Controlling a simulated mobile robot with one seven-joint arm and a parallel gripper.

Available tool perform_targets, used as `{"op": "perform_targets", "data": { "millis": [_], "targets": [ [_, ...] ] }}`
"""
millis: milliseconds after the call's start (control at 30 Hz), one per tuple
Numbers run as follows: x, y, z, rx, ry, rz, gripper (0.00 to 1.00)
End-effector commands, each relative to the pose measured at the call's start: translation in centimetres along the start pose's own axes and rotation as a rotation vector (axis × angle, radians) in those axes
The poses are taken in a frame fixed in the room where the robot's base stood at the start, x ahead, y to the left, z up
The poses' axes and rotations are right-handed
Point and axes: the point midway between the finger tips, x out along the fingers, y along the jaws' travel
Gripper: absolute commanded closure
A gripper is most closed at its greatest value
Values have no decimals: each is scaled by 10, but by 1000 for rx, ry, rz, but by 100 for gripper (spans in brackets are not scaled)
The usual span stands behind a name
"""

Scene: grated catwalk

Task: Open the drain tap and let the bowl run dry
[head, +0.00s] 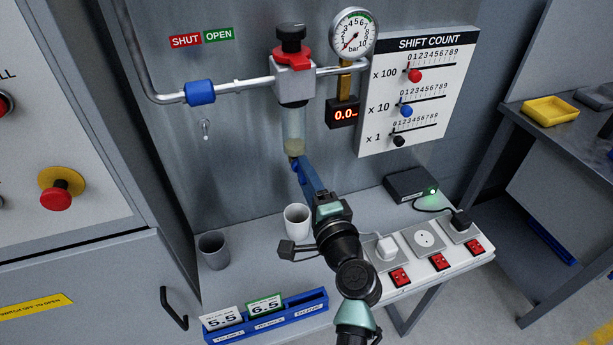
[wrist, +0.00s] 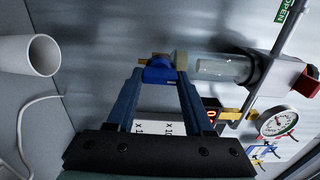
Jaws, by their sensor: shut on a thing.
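The clear bowl (head: 293,122) hangs under the grey filter body (head: 294,84), with a cloudy yellowish layer at its lower end. The bowl also shows in the wrist view (wrist: 222,66), lying sideways. The blue drain tap (wrist: 160,74) is at the bowl's lower end, with a small brass-coloured part beside it. My gripper (wrist: 160,80) has its two blue fingers closed on the tap from either side. In the head view my gripper (head: 297,164) reaches up to just below the bowl and hides most of the tap. I cannot tell whether liquid is flowing.
A white cup (head: 297,221) stands on the bench close to my gripper, and a grey cup (head: 213,250) stands further left. A pressure gauge (head: 353,33), red knob (head: 292,58) and blue pipe valve (head: 200,92) are above. Plugs and red switches crowd the bench's right.

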Motion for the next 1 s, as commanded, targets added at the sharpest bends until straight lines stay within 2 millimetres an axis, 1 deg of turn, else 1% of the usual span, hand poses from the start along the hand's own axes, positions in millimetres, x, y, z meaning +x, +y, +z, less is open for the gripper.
{"op": "perform_targets", "data": {
  "millis": [33, 167, 200, 467, 567, 667, 767, 1000],
  "targets": [
    [0, 1, 0, 4, 1, 1, 43],
    [0, 1, 0, 3, 1, 1, 19],
    [0, 0, 0, 3, 1, 1, 18],
    [-1, 0, 0, 1, 0, 0, 18],
    [-6, 1, 0, 1, 1, 1, 18],
    [-18, 2, 0, 0, 1, 2, 18],
    [-36, 3, -1, 1, 3, 1, 18],
    [-88, 4, -1, 1, 3, 3, 18]
  ]
}}
